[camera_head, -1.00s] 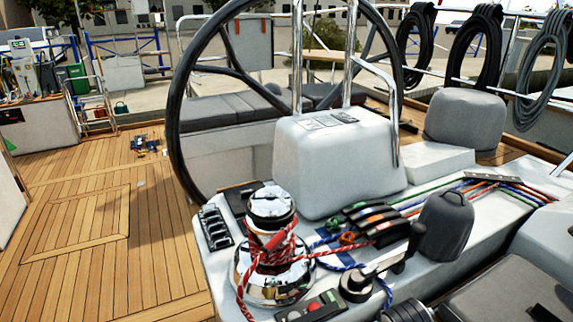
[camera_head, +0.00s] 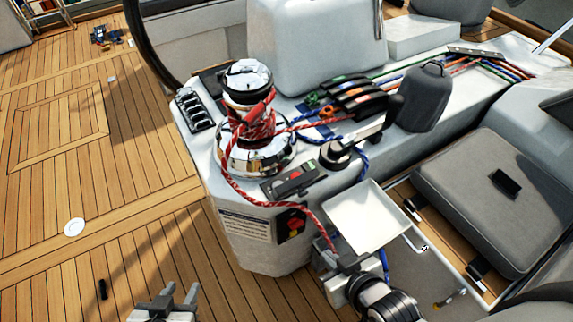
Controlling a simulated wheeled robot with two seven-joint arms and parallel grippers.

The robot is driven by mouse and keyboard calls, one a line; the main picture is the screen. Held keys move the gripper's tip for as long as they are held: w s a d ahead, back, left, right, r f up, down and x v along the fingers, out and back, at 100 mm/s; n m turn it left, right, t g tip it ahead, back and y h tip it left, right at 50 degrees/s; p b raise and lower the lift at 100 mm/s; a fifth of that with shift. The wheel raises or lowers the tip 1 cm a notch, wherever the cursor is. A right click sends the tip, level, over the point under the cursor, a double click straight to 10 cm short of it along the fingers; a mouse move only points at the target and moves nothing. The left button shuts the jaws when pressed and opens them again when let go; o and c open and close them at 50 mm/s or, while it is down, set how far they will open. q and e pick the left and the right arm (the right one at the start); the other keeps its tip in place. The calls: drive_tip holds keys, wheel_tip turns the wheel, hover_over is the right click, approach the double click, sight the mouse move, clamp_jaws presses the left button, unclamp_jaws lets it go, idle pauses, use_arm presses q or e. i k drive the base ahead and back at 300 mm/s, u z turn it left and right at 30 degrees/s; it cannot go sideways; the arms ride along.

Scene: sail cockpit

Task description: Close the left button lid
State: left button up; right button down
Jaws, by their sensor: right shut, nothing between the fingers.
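A small dark button panel (camera_head: 293,183) lies on top of the white console, in front of the chrome winch. A red button (camera_head: 293,177) shows on it. Its lids are too small for me to tell which is open or shut. My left gripper (camera_head: 178,294) is at the bottom, over the wooden deck, left of and well apart from the panel. Its two fingers stand apart with nothing between them. My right gripper (camera_head: 328,246) is below and right of the panel, near the console's front side. It is shut and apart from the panel.
The winch (camera_head: 250,120) carries a red rope, which hangs past the panel towards my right gripper. A black winch handle (camera_head: 365,137) is right of the panel. A red-and-yellow switch (camera_head: 292,223) is on the console's front. A white tray-like surface (camera_head: 368,217) is at right. The deck at left is mostly free.

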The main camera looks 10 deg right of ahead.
sight(284, 189)
drive_tip(key=u, duration=1.4)
drive_tip(key=k, duration=0.75)
drive_tip(key=z, duration=1.4)
drive_tip(key=i, duration=0.5)
drive_tip(key=u, duration=1.2)
drive_tip(key=k, duration=0.9)
drive_tip(key=z, duration=1.25)
drive_tip(key=i, duration=0.4)
drive_tip(key=u, duration=0.1)
